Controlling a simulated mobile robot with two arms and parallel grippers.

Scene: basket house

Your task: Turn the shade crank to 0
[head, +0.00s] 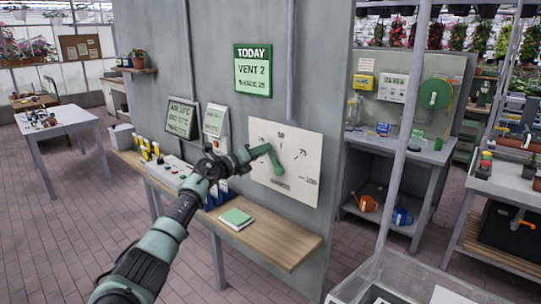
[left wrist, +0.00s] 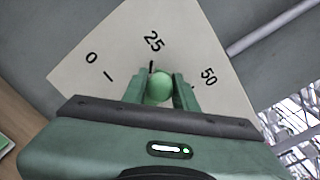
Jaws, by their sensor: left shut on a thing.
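The shade crank (head: 272,158) is a green arm on a cream dial plate (head: 292,181) fixed to the grey wall. In the left wrist view its round green knob (left wrist: 159,88) sits between the two fingers of my left gripper (left wrist: 158,92). The gripper is shut on the knob, which lies just below the 25 tick. The marks 0, 25 and 50 show on the plate (left wrist: 120,62) there. In the head view my left gripper (head: 248,157) reaches the crank from the left and hides the low end of the scale. My right gripper is out of view.
A wooden shelf (head: 270,245) with a green book (head: 235,218) runs below the dial. A green TODAY sign (head: 252,71) hangs above, reading VENT 2 and a blurred shade line. A grey post (head: 402,120) stands to the right of the dial.

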